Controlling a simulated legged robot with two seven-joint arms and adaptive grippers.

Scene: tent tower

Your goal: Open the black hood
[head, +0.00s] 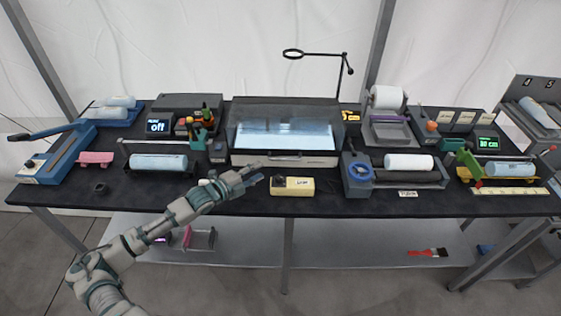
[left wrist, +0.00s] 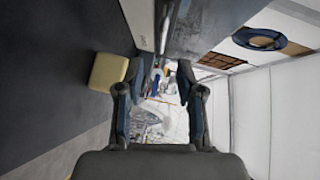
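The black hood (head: 250,108) stands at the back middle of the black workbench (head: 335,207). Its clear front panel is down, and a bright lit area shows behind it. My left gripper (head: 257,177) is just in front of the base's left part, below the hood's front edge. In the left wrist view its two fingers (left wrist: 157,72) are apart with nothing between them. Whether a fingertip touches the base or handle I cannot tell. My right gripper is not in view.
A cream-yellow box (head: 292,186) sits right of my left gripper; it also shows in the left wrist view (left wrist: 107,72). A roller unit with a blue dial (head: 359,172) stands to the right. A magnifier on an arm (head: 293,53) rises behind the hood.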

